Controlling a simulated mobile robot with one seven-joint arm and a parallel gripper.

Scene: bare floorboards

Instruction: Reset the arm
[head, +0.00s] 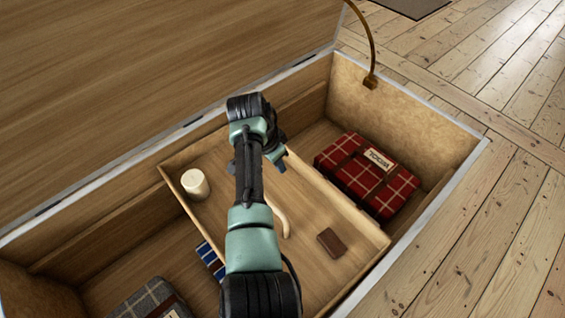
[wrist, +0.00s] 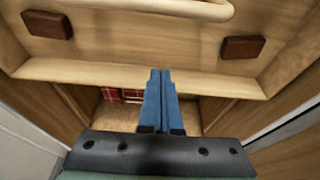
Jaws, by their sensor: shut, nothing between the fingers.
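My gripper (wrist: 160,75) is shut and empty in the wrist view, its two blue fingers pressed together. They overlap the near edge of a wooden tray in that view; I cannot tell whether they touch it. In the head view my arm reaches up over the open chest and bends near the tray's far side. The fingers cannot be made out there. The arm hides part of the tray.
The chest (head: 455,190) holds the wooden tray (head: 345,285), with a cream cylinder (head: 195,184), brown block (head: 331,242) and curved handle (head: 285,222). Red plaid (head: 368,175), grey plaid (head: 152,298) and blue striped (head: 210,260) items lie around it.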

